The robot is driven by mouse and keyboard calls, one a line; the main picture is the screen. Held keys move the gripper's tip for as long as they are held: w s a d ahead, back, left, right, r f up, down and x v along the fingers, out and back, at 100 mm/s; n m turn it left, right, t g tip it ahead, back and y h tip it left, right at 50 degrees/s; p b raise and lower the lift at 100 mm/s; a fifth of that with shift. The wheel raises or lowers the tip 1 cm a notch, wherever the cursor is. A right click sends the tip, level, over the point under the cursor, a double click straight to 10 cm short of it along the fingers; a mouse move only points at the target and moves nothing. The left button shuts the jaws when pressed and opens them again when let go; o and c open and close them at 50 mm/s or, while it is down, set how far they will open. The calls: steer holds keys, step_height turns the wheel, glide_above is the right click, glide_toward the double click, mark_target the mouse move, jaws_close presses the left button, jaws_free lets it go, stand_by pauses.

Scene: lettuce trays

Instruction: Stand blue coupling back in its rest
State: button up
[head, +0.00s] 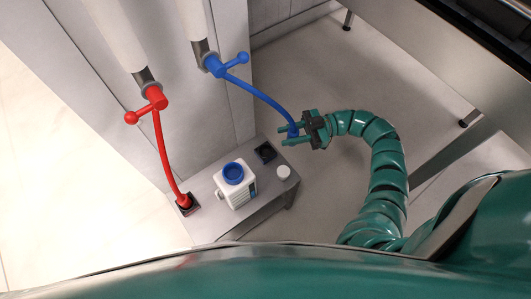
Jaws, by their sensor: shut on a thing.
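The blue coupling (293,131) is at the free end of the blue hose, and my gripper (284,136) is shut on it. The hose runs from the blue valve (214,65) down to the right. The gripper's two green fingers point left, beyond the back right corner of the small grey bench. An empty-looking black square rest (265,152) sits on the bench top, a little left of and below the gripper in the picture. The coupling is apart from it. The coupling's lower end is partly hidden by the fingers.
The red hose (163,150) ends in another black rest (187,205) at the bench's left. Floor right of the bench is open.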

steer(key=shift+s+a+f, duration=0.2)
steer(key=shift+f, duration=0.1)
steer(key=w+a+r+m+t+b, duration=0.2)
steer(key=a+t, duration=0.1)
steer(key=a, duration=0.5)
steer(key=f+b, duration=0.1)
steer(key=f, duration=0.2)
steer(key=f+b, duration=0.1)
steer(key=f, duration=0.2)
steer(key=f+b, duration=0.2)
steer(key=f, duration=0.1)
steer(key=shift+s+d, duration=0.2)
steer(key=shift+s, duration=0.05)
steer(key=shift+f, duration=0.65)
steer(key=o, duration=1.1)
steer(key=shift+r, duration=0.1)
